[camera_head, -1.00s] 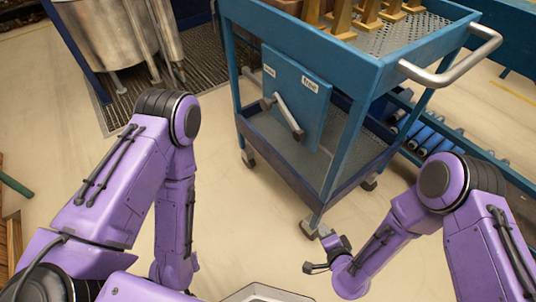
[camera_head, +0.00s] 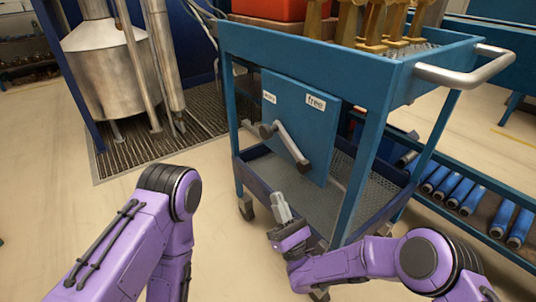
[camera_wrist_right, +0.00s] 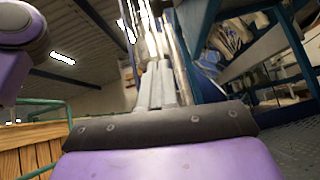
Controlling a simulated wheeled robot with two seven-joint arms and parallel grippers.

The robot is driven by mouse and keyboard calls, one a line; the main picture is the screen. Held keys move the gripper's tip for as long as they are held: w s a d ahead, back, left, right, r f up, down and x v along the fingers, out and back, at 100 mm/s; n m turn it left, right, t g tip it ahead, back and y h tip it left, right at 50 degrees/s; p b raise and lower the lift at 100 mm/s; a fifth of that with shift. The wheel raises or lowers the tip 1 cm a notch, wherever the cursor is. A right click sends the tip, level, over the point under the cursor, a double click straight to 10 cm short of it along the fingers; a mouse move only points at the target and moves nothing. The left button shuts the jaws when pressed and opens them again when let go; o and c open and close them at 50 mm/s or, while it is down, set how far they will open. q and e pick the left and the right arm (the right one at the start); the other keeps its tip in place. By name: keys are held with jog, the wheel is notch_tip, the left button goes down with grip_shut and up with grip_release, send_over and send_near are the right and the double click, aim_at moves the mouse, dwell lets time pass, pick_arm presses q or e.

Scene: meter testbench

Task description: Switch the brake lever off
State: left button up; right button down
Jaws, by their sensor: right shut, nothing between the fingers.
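The brake lever (camera_head: 292,147) is a grey bar on a blue panel (camera_head: 312,122) mounted on the side of a blue cart. It slants from its pivot at the upper left down to the lower right, below the label "free" (camera_head: 316,103). A second label (camera_head: 269,97) is at the panel's left, too small to read surely. My right gripper (camera_head: 281,203) is shut and empty, below and left of the lever's free end, apart from it. Its shut fingers also show in the right wrist view (camera_wrist_right: 165,85). My left gripper is out of view; only my left arm shows.
The blue cart (camera_head: 385,98) has a silver handle (camera_head: 466,68), wooden pieces on top and a lower mesh shelf (camera_head: 300,195). A metal tank (camera_head: 107,70) stands at the left. Blue rollers (camera_head: 470,195) lie at the right. The floor before the cart is clear.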

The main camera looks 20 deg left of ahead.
jog(key=s+d+r+b+x, duration=0.1)
jog(key=x, duration=1.1)
jog(key=shift+d+r, duration=0.25)
jog(key=shift+r, duration=0.3)
jog(key=shift+w, duration=0.1)
